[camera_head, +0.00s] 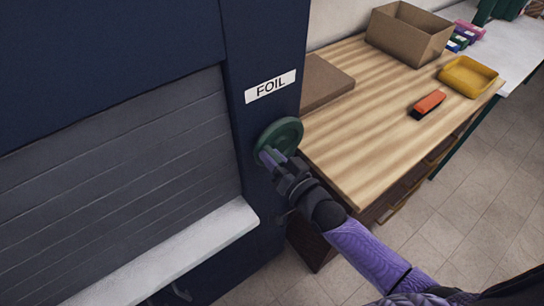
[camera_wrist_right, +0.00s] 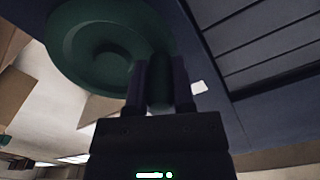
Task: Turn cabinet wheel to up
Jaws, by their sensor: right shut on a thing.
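The cabinet wheel (camera_head: 285,132) is a round green disc on the dark blue cabinet's front post, below the white FOIL label (camera_head: 270,86). My right gripper (camera_head: 268,157) is at the wheel's lower left, shut on its rim. In the right wrist view the wheel (camera_wrist_right: 95,40) fills the upper left, and the fingers of my right gripper (camera_wrist_right: 160,85) stand either side of its green rim. Part of the rim is hidden by the fingers. My left gripper is not in view.
The cabinet's grey slatted shutter (camera_head: 110,180) and white ledge (camera_head: 170,262) lie to the left. A wooden table (camera_head: 350,110) stands close on the right with a cardboard box (camera_head: 408,32), a yellow tray (camera_head: 467,77) and an orange-black object (camera_head: 428,104). Tiled floor is clear at lower right.

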